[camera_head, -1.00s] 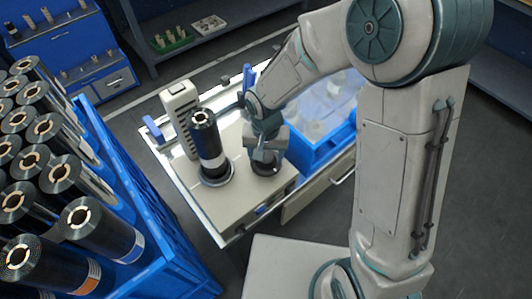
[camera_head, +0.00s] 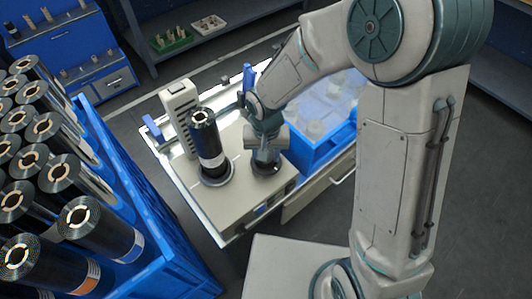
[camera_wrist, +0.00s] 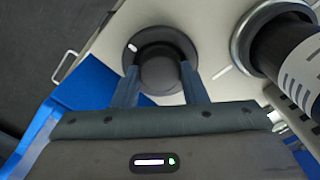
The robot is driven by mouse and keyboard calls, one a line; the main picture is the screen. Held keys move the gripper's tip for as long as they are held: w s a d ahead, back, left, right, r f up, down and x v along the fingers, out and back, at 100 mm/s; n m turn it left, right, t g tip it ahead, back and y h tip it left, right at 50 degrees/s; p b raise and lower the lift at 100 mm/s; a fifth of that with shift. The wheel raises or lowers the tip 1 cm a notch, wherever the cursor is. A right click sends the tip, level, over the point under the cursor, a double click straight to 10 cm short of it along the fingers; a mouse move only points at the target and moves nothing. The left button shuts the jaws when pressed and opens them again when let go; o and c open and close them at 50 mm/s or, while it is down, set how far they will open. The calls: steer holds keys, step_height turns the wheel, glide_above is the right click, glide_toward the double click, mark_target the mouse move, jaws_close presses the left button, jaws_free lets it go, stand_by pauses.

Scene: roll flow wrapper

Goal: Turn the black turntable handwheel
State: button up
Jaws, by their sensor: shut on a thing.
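The black turntable handwheel (camera_wrist: 160,48) is a round knob with a raised hub on the light machine top. In the head view the handwheel (camera_head: 266,168) shows low beside the wrapper's turntable, mostly covered by my gripper. My gripper (camera_wrist: 160,80) points down at it, with one finger on each side of the hub, shut on it. In the head view my gripper (camera_head: 267,155) stands over the handwheel. A black film roll (camera_head: 208,145) stands upright on the round turntable (camera_head: 216,178) to the left; the roll also shows in the wrist view (camera_wrist: 290,50).
A blue bin (camera_head: 310,155) with clear contents stands right behind my gripper. A grey upright unit (camera_head: 180,110) stands behind the roll. A blue crate (camera_head: 160,240) full of black rolls fills the left. Grey floor is clear at right.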

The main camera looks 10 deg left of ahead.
steer(key=n, duration=0.5)
steer(key=shift+n, duration=2.2)
steer(key=shift+w, duration=0.1)
steer(key=o, duration=1)
step_height(320, 180, up, 14)
steer(key=shift+f+p, duration=0.1)
steer(key=shift+p, duration=0.25)
